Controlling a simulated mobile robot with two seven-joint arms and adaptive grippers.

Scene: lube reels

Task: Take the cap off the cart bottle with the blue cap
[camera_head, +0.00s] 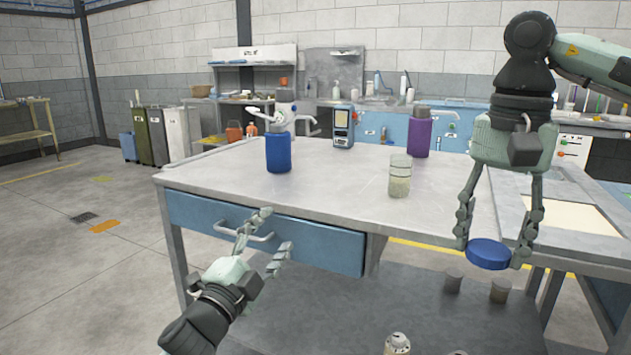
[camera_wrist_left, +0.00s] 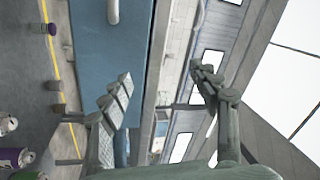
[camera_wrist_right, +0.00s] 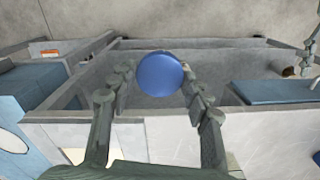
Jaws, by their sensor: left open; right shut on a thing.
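My right gripper (camera_head: 491,248) is shut on a round blue cap (camera_head: 488,256), holding it in the air in front of the right part of the work table (camera_head: 340,180). The cap also shows between the fingers in the right wrist view (camera_wrist_right: 159,74). No bottle is visible under it. A clear, pale-topped bottle (camera_head: 399,182) stands upright on the table, left of the right gripper and apart from it; no blue cap shows on it. My left gripper (camera_head: 270,237) is open and empty, in front of the table's blue drawer.
A blue bottle (camera_head: 278,154), a purple bottle (camera_head: 419,137) and a handheld device (camera_head: 343,128) stand on the table. A second bench (camera_head: 545,240) adjoins at right. Small containers (camera_head: 500,291) sit low below the table.

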